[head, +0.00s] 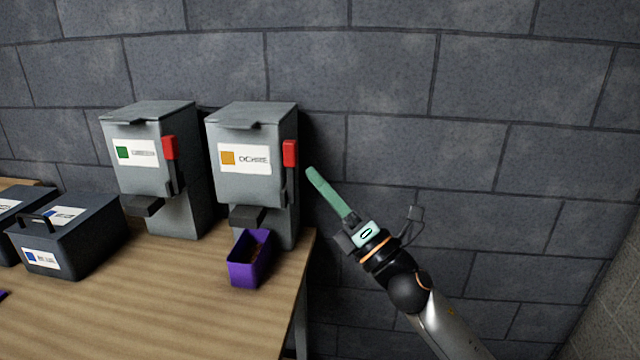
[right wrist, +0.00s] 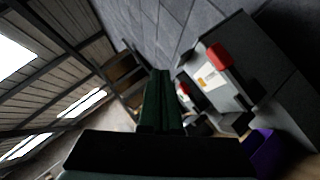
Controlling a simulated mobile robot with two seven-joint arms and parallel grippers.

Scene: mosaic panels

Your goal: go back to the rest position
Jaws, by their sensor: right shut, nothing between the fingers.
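My right gripper (head: 312,174) is shut and empty, with its green fingers together. It is in the air just right of the ochre dispenser, close to the dispenser's red lever (head: 290,153) but apart from it. The shut fingers also show in the right wrist view (right wrist: 160,80), with the dispenser (right wrist: 262,75) to their right. My left gripper is in neither view.
The grey ochre dispenser (head: 243,180) and a green-labelled dispenser (head: 160,170) stand on the wooden table (head: 190,300). A purple bin (head: 250,259) sits under the ochre spout, with something brownish inside. Dark cases (head: 80,245) stand at left. A block wall is behind; space right of the table is free.

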